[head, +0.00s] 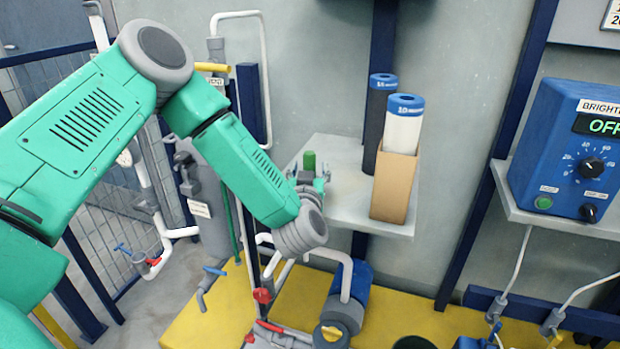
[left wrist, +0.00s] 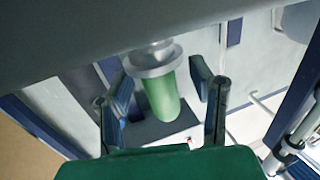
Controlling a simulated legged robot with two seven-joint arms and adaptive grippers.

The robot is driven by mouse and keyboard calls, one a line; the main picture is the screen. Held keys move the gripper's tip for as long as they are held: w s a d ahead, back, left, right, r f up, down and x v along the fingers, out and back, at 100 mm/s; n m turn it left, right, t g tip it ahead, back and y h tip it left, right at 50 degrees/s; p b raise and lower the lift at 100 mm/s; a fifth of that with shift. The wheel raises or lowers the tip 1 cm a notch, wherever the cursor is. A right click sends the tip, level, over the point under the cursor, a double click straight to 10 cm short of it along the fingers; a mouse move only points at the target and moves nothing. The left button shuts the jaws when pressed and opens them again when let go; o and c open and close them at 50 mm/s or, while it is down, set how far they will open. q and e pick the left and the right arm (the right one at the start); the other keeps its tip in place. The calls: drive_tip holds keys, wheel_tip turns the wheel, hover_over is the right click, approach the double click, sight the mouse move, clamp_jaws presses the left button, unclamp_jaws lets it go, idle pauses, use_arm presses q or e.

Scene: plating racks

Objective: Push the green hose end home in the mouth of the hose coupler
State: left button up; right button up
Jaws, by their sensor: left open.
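The green hose end (head: 309,161) stands upright above the shelf in the head view, just beyond my left wrist. In the left wrist view the green hose end (left wrist: 161,95) meets a grey flanged collar, which looks like the hose coupler (left wrist: 153,62). How deep it sits in the mouth I cannot tell. My left gripper (head: 311,178) is open, mostly hidden behind my wrist in the head view. In the left wrist view the fingers of my left gripper (left wrist: 163,97) stand apart on either side of the hose end, with gaps visible. My right gripper is not in view.
A light grey shelf (head: 345,190) carries a cardboard box (head: 394,187) with a white blue-capped cartridge (head: 403,128), and a dark one (head: 378,115) behind. Pipes and a blue pump (head: 352,285) stand below.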

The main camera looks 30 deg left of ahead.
use_arm(q)
drive_tip(key=shift+w+a, duration=0.1)
drive_tip(key=shift+w, duration=0.05)
drive_tip(key=shift+r, duration=0.1)
clamp_jaws()
